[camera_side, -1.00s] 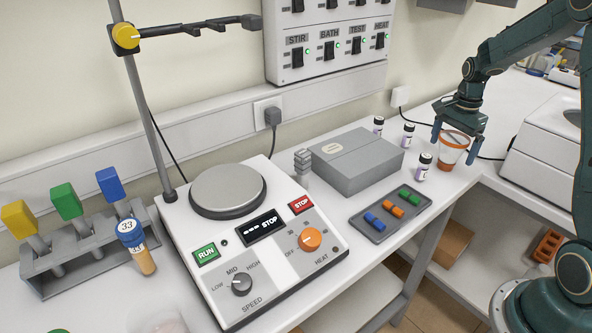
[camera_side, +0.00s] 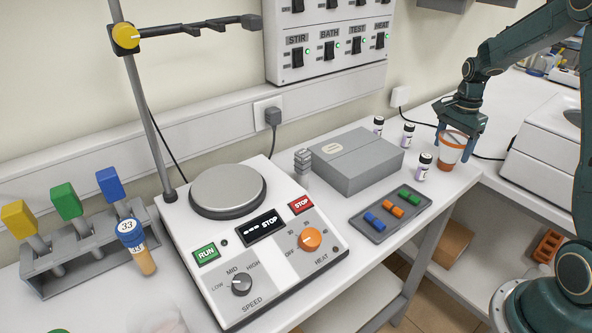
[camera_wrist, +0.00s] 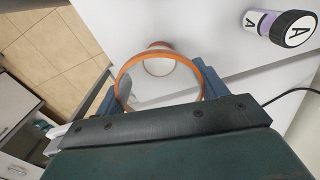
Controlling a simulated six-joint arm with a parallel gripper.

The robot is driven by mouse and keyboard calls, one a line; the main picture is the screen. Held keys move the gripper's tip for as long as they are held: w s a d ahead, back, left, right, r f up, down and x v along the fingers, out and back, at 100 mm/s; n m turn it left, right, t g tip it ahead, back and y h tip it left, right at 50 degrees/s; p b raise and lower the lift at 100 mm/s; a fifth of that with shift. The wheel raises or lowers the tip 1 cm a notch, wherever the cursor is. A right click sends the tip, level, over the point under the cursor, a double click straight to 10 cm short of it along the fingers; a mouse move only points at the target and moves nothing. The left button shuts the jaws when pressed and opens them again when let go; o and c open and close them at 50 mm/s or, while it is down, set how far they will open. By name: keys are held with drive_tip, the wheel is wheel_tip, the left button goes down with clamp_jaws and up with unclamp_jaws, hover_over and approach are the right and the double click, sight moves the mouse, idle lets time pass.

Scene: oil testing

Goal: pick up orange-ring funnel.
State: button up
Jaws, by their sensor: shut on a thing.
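The orange-ring funnel (camera_side: 451,150) is a pale cup shape with an orange rim and an orange lower part. It is upright at the right end of the bench, near its front edge. My gripper (camera_side: 460,140) points down over it and is shut on it, one finger at each side. In the wrist view the funnel's orange rim (camera_wrist: 160,54) shows as a ring between the two fingers. Part of the rim is hidden behind my gripper's body. I cannot tell whether the funnel's foot touches the bench.
Dark-capped vials (camera_side: 423,167) stand just left of the funnel; one labelled A (camera_wrist: 278,27) shows in the wrist view. A grey box (camera_side: 357,165) and a tray with coloured pieces (camera_side: 375,232) lie further left. A white machine (camera_side: 545,150) stands to the right. The floor lies beyond the bench edge.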

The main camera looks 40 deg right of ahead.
wheel_tip(320, 180, up, 20)
idle(0.8)
idle(0.5)
